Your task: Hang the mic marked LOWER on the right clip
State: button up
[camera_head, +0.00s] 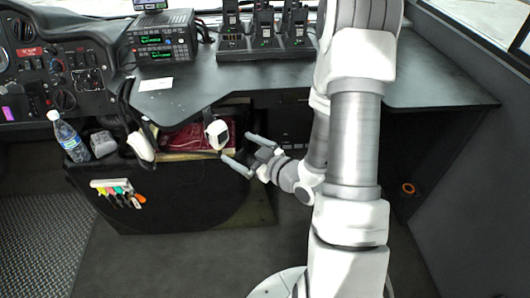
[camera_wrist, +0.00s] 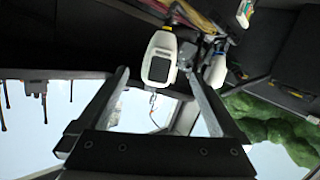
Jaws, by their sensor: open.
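A white hand mic with a dark face (camera_head: 216,131) is at the front edge of the desk, right of a second white mic (camera_head: 142,146). In the wrist view the nearer mic (camera_wrist: 160,57) appears between and beyond my fingertips, and the other mic (camera_wrist: 216,70) is to its right. I cannot read a LOWER mark on either mic. My gripper (camera_head: 241,150) is open and empty, its fingers pointing left toward the nearer mic, just right of and below it. I cannot make out the clips.
A radio unit (camera_head: 163,39) and a charger rack of handheld radios (camera_head: 265,46) stand on the dark desk (camera_head: 430,85). Below are a shelf with red items (camera_head: 190,138), a water bottle (camera_head: 68,136) and a rack of coloured markers (camera_head: 118,191). The floor in front is clear.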

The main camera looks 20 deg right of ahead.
jog(key=p+v, duration=0.9)
dwell(0.3)
